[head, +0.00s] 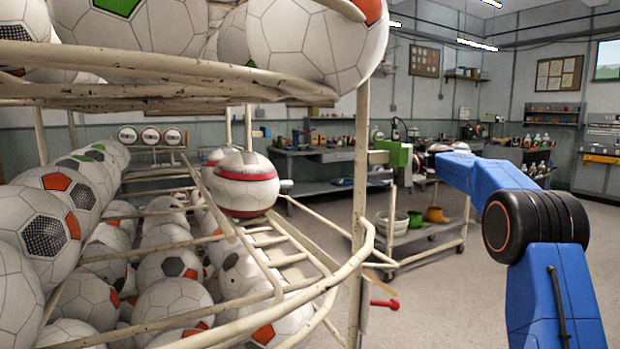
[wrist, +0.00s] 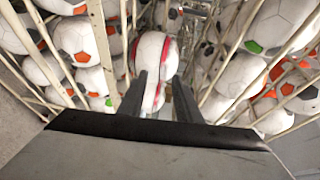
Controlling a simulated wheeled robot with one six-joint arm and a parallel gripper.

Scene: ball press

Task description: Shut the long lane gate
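The lane (head: 280,243) is a sloping track of cream rails and rungs on the ball rack. A white ball with red bands (head: 245,183) sits on it, with another ball (head: 214,156) partly hidden behind. I cannot pick out the long lane gate for certain. A red lever-like part (head: 386,303) shows low beside the rack's front post. In the wrist view, the two dark fingers of my gripper (wrist: 161,95) stand apart. A red-banded ball (wrist: 150,55) shows beyond and between them. I see nothing gripped. In the head view my blue arm reaches left, but its fingers are not clear.
Cream rack posts and rails (head: 358,200) stand close in front, with several footballs (head: 170,266) stacked below and at left. More balls lie on the upper shelf (head: 170,70). A cart (head: 425,232) with pots stands behind. The grey floor (head: 450,300) at right is clear.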

